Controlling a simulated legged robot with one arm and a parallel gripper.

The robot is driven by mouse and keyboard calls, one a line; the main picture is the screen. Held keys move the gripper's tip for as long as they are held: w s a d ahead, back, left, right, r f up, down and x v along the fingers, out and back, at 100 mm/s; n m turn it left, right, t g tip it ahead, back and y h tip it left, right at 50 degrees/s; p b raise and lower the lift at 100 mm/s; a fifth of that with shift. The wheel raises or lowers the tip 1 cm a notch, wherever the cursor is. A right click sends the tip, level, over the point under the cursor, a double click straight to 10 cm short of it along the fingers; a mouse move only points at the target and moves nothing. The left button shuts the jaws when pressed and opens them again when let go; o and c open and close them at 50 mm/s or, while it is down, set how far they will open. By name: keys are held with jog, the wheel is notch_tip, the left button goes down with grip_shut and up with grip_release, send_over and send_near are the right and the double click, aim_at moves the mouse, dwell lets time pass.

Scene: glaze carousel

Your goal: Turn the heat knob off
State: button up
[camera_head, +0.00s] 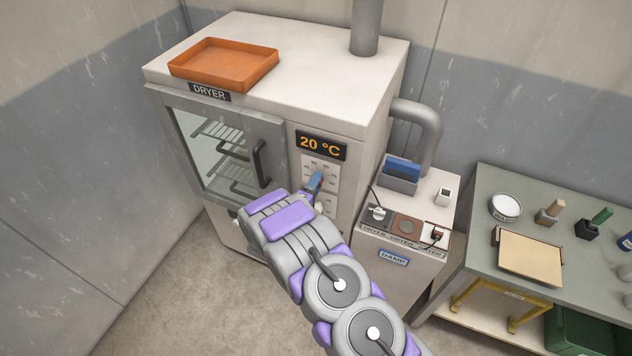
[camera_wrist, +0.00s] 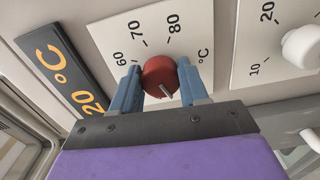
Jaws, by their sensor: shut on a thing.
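The heat knob (camera_wrist: 158,74) is a round red knob on a white dial plate marked 60, 70, 80 and °C in the wrist view. My gripper (camera_head: 316,184) reaches the dryer's front panel, and its blue fingers stand on either side of the knob, shut on it. The knob's pale pointer line faces the gripper side, away from the visible 60–80 marks. Its off mark is not visible. The dryer display (camera_head: 321,146) reads 20 °C and also shows in the wrist view (camera_wrist: 66,75). In the head view the knob is hidden by my gripper.
A white knob (camera_wrist: 302,47) with a 10–20 scale sits beside the heat dial. The dryer door (camera_head: 225,150) with its dark handle is left of the panel. An orange tray (camera_head: 224,64) lies on top. A small cabinet (camera_head: 415,258) with sockets stands to the right.

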jog(key=shift+a+n, duration=0.2)
jog(key=shift+n, duration=0.8)
jog(key=o, duration=0.6)
jog(key=shift+f, duration=0.1)
jog(key=o, duration=0.4)
jog(key=shift+w+a, duration=0.1)
jog(key=shift+a, duration=0.15)
jog(key=shift+o, duration=0.2)
jog(key=shift+d, duration=0.1)
jog(key=shift+d, duration=0.1)
